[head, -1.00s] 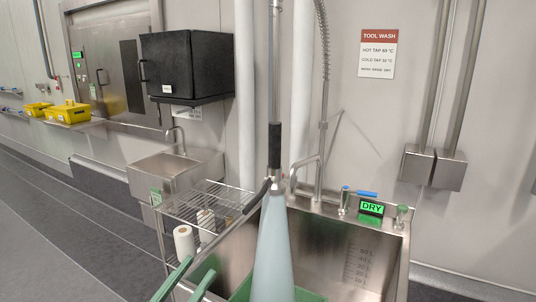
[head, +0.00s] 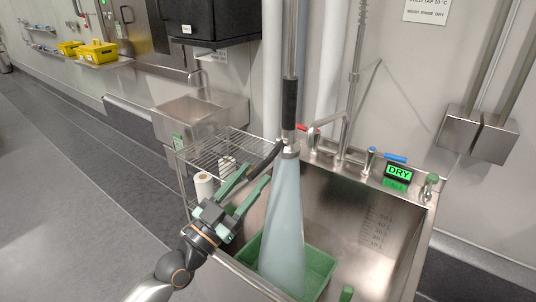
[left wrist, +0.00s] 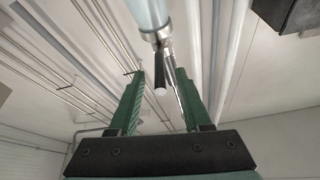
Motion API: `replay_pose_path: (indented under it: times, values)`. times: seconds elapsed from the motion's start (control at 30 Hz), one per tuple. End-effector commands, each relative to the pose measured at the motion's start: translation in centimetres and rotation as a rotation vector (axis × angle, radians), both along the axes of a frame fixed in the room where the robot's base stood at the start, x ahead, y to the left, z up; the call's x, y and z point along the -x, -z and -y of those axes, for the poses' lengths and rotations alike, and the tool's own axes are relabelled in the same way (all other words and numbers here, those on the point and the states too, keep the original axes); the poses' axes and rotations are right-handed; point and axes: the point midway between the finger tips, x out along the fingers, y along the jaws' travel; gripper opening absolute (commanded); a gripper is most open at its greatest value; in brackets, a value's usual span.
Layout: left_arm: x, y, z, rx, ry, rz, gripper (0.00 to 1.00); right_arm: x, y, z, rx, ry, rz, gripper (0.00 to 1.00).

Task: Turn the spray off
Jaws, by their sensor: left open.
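The spray head (head: 290,150) hangs on a vertical pipe with a black grip (head: 289,104). A pale blue cone of spray (head: 281,225) comes down from it into the sink (head: 345,210). A dark lever (head: 263,158) slants down to the left from the spray head. My left gripper (head: 257,173) is open, with its green fingers close to the lever's lower end; contact cannot be told. In the left wrist view the lever (left wrist: 160,75) shows between the open fingers. A green tip (head: 346,294) at the bottom edge looks like my right gripper, mostly cut off.
A green crate (head: 318,264) sits in the sink under the spray. A red-handled tap (head: 309,128), a blue-handled tap (head: 395,158) and a lit DRY sign (head: 398,173) are along the back. A wire rack (head: 215,150) with a paper roll (head: 204,186) stands left of the sink.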

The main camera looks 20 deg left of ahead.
Motion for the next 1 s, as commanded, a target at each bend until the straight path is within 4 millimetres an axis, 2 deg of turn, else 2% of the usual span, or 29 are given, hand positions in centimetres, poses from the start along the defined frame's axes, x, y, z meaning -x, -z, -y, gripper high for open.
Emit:
replay_pose_path:
  times: [0.1, 0.3, 0.5, 0.77, 1.0]
  values:
    - [-1.9, -1.1, 0.8, 0.002, 0.000, 0.002, 0.48, 0.0, -0.6, 0.0, 0.000, 0.000, 0.000, 0.81]
    - [-4.2, -2.0, 1.8, 0.001, 0.000, 0.002, 0.48, 0.0, -1.0, 0.0, 0.000, 0.000, 0.000, 0.81]
    - [-5.0, -2.2, 2.2, -0.001, 0.001, -0.001, 0.48, 0.0, -1.1, 0.0, 0.000, 0.000, 0.000, 0.81]
    - [-5.1, -2.2, 2.3, -0.001, 0.001, -0.001, 0.48, 0.0, -1.1, 0.0, 0.000, 0.000, 0.000, 0.81]
    - [-5.1, -2.2, 2.2, 0.000, 0.001, 0.000, 0.21, 0.0, -1.1, 0.0, 0.000, 0.000, 0.000, 0.81]
